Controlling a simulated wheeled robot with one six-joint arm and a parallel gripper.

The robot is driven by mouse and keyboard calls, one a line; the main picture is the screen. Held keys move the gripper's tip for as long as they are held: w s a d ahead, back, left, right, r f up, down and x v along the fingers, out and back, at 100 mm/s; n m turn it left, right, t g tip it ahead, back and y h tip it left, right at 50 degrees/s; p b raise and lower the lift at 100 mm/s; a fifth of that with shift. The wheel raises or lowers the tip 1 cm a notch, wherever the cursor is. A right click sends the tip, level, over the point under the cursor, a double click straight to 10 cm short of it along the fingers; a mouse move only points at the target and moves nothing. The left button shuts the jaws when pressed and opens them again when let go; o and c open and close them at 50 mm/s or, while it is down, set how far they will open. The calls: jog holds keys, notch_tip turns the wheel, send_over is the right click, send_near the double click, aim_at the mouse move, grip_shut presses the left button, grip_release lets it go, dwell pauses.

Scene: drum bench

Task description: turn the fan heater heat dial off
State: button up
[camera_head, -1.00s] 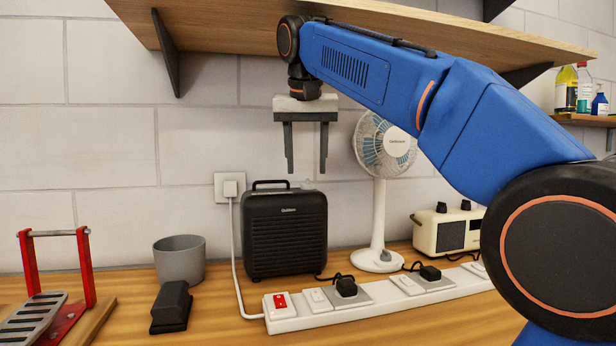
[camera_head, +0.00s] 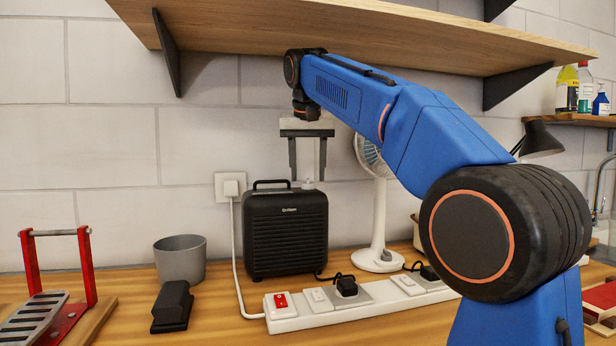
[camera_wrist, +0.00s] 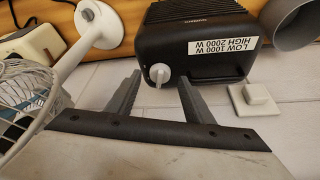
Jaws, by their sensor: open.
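The fan heater (camera_head: 285,232) is a black box with a ribbed front and a top handle, standing on the bench against the tiled wall. Its white heat dial (camera_head: 308,185) sits on top near the right end. In the wrist view the dial (camera_wrist: 159,74) shows beside a white label reading "LOW 1000 W HIGH 2000 W" (camera_wrist: 222,45). My gripper (camera_head: 307,178) is open and empty, pointing down, with its fingers over the right part of the heater around or just above the dial. In the wrist view the dial lies between the finger directions, beyond the tips; contact cannot be told.
A white fan (camera_head: 378,215) stands just right of the heater. A power strip (camera_head: 325,318) with a red switch lies in front. A grey pot (camera_head: 180,260) and a black block (camera_head: 171,305) are to the left. A wooden shelf (camera_head: 400,35) hangs above my arm.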

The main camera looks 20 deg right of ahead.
jog(key=shift+x, duration=0.85)
jog(key=c, duration=1)
jog(key=shift+d+n+y, duration=0.15)
jog(key=shift+n+y, duration=0.35)
jog(key=shift+n, duration=1)
jog(key=shift+c, duration=0.2)
jog(key=o, duration=1)
jog(key=shift+o, duration=0.2)
